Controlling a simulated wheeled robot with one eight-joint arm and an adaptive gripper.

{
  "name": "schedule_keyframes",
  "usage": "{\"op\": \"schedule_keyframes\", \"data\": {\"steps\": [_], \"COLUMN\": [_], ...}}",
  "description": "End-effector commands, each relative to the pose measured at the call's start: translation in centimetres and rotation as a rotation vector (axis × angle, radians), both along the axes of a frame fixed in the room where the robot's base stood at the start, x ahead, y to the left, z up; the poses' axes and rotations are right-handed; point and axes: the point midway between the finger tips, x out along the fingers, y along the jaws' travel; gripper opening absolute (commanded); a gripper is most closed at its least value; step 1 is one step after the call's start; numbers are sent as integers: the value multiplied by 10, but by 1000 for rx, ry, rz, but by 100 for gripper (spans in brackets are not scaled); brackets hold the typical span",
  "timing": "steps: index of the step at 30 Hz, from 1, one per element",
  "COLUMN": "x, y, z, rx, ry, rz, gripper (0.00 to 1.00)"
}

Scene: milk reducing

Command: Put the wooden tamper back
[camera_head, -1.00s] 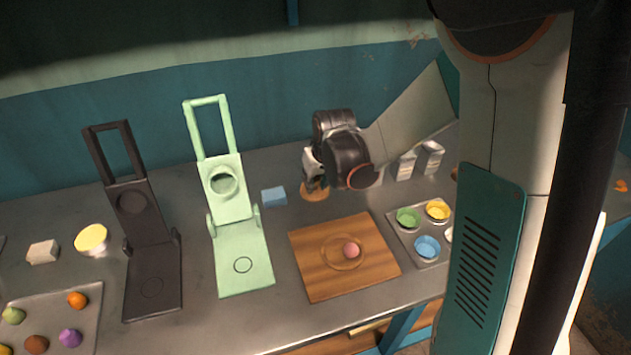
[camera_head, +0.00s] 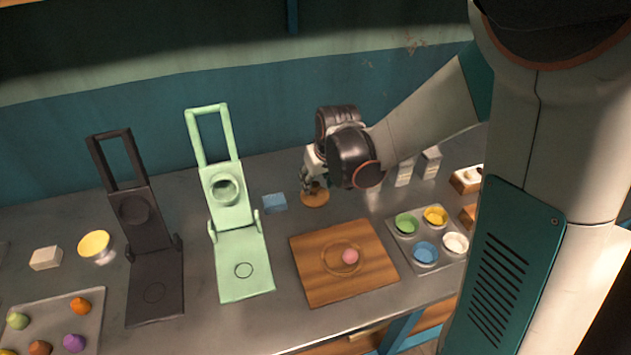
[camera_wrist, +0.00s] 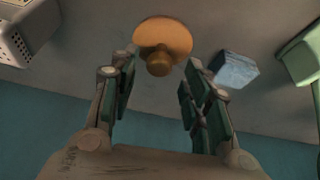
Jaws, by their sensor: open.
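The wooden tamper (camera_head: 316,198) stands on the grey counter behind the wooden board, partly hidden by my gripper in the head view. In the wrist view, the tamper (camera_wrist: 161,42) shows as a round orange-brown disc with a small knob toward me. My gripper (camera_wrist: 160,72) is open and empty, its two fingers on either side of the knob, with a gap between them and it. In the head view my gripper (camera_head: 310,186) is just above the tamper.
A blue block (camera_head: 274,203) lies left of the tamper. A light-green press (camera_head: 243,265) and a black press (camera_head: 155,290) stand further left. A wooden board (camera_head: 318,285) holds a pink ball (camera_head: 350,256). A tray of coloured bowls (camera_head: 427,262) and grey graters (camera_head: 404,172) are at right.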

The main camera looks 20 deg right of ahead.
Motion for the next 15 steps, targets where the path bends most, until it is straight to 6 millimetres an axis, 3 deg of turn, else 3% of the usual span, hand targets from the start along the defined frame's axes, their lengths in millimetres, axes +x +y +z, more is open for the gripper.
{"op": "schedule_keyframes", "data": {"steps": [1,6,15], "x": [-5,-18,-30], "y": [-1,-2,-3], "z": [15,45,73], "rx": [0,0,0], "ry": [0,0,0], "rz": [0,-1,-1], "gripper": [44,44,44]}}
